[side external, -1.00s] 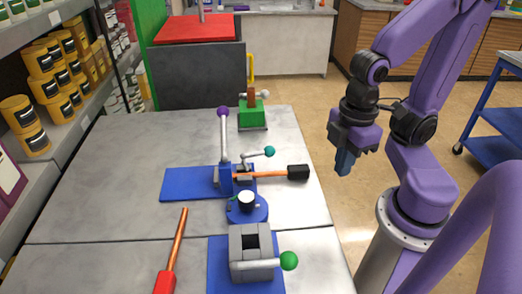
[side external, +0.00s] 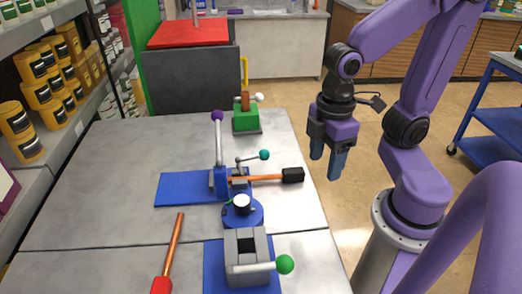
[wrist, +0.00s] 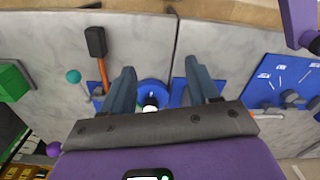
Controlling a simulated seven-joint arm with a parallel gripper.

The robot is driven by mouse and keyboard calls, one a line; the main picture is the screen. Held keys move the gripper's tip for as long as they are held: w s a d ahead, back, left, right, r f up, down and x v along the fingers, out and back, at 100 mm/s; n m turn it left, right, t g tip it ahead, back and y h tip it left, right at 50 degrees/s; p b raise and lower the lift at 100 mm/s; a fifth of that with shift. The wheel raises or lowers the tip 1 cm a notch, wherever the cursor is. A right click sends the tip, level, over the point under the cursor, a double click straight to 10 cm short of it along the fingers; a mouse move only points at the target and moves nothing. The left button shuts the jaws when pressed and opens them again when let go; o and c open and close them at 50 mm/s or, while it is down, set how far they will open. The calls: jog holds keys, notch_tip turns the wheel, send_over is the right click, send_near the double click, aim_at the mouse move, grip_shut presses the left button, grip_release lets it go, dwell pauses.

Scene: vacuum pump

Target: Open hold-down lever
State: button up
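Several levers stand on the table. One is an upright silver lever with a purple knob (side external: 217,116) on a blue base plate (side external: 180,190). Beside it is a short lever with a teal knob (side external: 264,155). A third lies nearly level with a green knob (side external: 285,264), on a grey block (side external: 246,245). I cannot tell which is the hold-down lever. My gripper (side external: 327,165) is open and empty, above and right of the table's edge, touching nothing. In the wrist view, the open fingers (wrist: 159,66) flank a round blue part (wrist: 153,88) below.
A black-headed tool (side external: 292,174) with an orange handle lies across the blue fixture. A green block (side external: 246,120) with a white-knobbed lever stands at the back. The table's left side is clear.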

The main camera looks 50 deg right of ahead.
jog(key=w+d+r+m+g, duration=0.1)
jog(key=w+r+m, duration=0.15)
jog(key=w, duration=1.05)
notch_tip(320, 180, up, 3)
jog(key=y, duration=0.1)
send_over(255, 156)
jog(key=w+d, duration=0.1)
jog(key=d, duration=0.4)
jog(key=shift+m+g, duration=0.3)
jog(key=shift+m, duration=0.05)
jog(key=f, duration=0.5)
jog(key=s+a+f, duration=0.1)
jog(key=f, duration=0.5)
jog(key=s+a+f, duration=0.1)
jog(key=f, duration=0.5)
jog(key=shift+a+f, duration=0.1)
jog(key=shift+f, duration=0.05)
grip_shut()
